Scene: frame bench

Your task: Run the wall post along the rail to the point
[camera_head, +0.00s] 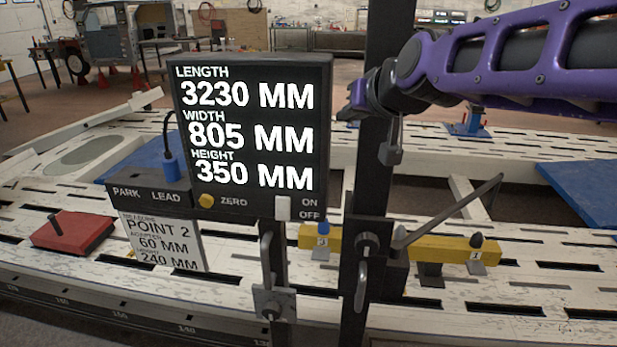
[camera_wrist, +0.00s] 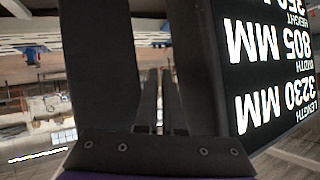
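The wall post is a tall dark upright (camera_head: 374,170) right of the display, with a lever handle (camera_head: 361,287) low on it and a slanted grey arm (camera_head: 450,212) reaching right. It stands at the front rail (camera_head: 150,318), which carries a number scale. My gripper (camera_head: 356,97) is at the post's upper part; whether it touches the post is unclear. In the wrist view my gripper (camera_wrist: 161,80) has dark shapes around it, and its opening cannot be read.
A black display (camera_head: 250,70) reads length 3230, width 805, height 350 mm. A card (camera_head: 165,243) reads Point 2, 60 mm, 240 mm. A park/lead box (camera_head: 150,193) and red block (camera_head: 72,233) lie left. The slotted bench (camera_head: 540,270) is open at right.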

